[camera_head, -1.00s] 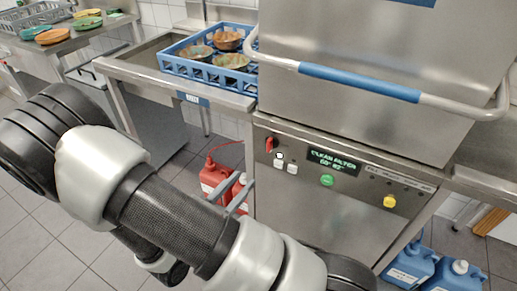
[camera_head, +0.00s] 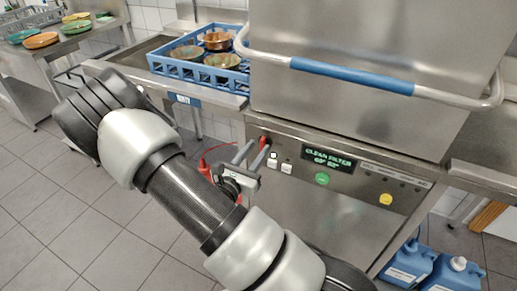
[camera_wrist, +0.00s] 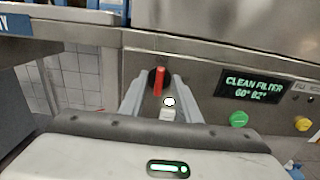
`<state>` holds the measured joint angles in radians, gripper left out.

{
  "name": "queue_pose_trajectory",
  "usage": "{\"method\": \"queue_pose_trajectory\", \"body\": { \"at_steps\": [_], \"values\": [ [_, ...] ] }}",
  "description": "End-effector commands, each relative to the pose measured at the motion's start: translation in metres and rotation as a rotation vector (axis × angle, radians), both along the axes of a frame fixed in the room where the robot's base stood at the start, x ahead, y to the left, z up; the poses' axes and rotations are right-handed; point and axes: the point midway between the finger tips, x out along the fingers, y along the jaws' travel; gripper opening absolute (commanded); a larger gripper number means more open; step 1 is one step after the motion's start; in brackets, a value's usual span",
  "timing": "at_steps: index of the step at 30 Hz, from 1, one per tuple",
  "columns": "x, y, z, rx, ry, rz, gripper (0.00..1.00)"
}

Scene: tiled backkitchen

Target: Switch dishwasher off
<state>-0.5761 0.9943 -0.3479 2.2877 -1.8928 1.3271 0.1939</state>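The dishwasher (camera_head: 330,215) is a steel hood machine with a front control panel. Its red switch (camera_head: 263,142) is an upright red handle on a dark round base at the panel's left end; it also shows in the wrist view (camera_wrist: 158,82). A lit display (camera_head: 330,160) reads "CLEAN FILTER". My gripper (camera_head: 252,153) is open, its fingertips close to the red switch. In the wrist view, my gripper's (camera_wrist: 160,82) fingers stand left and right of the switch, with nothing held. I cannot tell whether they touch it.
White buttons (camera_head: 286,169), a green button (camera_head: 322,179) and a yellow button (camera_head: 386,199) sit right of the switch. A blue rack (camera_head: 200,71) with bowls stands on the left counter. The hood handle (camera_head: 355,82) juts out above. Blue canisters (camera_head: 408,265) stand on the floor.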

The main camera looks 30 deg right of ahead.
Motion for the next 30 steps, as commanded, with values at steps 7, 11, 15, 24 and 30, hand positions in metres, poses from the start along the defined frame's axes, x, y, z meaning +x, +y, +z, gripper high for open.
{"method": "queue_pose_trajectory", "body": {
  "at_steps": [7,11,15,24,30],
  "values": [
    [0.0103,-0.0137,-0.0001,0.000,0.000,-0.001,0.30],
    [0.0109,-0.0141,0.0000,-0.001,0.001,0.000,0.30],
    [0.0107,-0.0140,0.0000,-0.001,0.001,0.000,0.26],
    [0.0104,-0.0138,0.0000,0.000,0.001,0.000,0.00],
    [0.0106,-0.0136,0.0011,-0.017,0.023,0.000,0.00]
  ]
}}
